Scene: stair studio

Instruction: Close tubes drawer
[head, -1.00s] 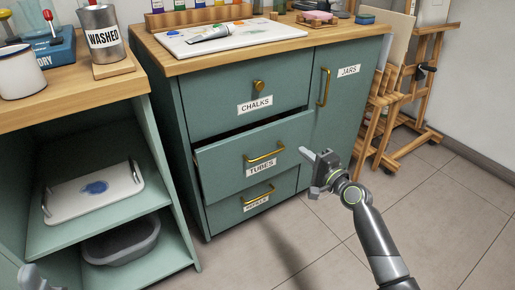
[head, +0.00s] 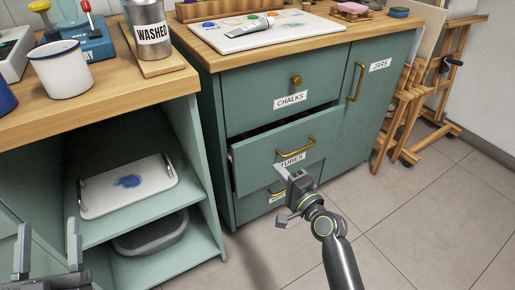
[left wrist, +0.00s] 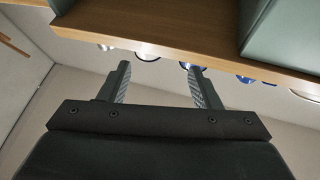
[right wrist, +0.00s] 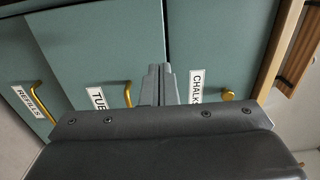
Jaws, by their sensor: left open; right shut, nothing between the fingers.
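The tubes drawer (head: 252,160) is a green drawer with a brass bar handle (head: 296,149) and a TUBES label. It stands out from the cabinet, with a dark gap above its front. Its front and label also show in the right wrist view (right wrist: 97,97). My right gripper (head: 285,180) is shut and empty, in front of the drawer's lower part in the head view; I cannot tell if it touches. In the right wrist view its fingers (right wrist: 158,84) lie between the TUBES and CHALKS labels. My left gripper (head: 48,250) is open and empty at the lower left.
The chalks drawer (head: 260,85) above is shut. The jars door (head: 382,95) is at the right. An open shelf unit (head: 190,190) with a tray (head: 105,195) and grey basin (head: 150,234) stands left. A wooden easel (head: 420,110) stands right. The tiled floor (head: 420,210) is clear.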

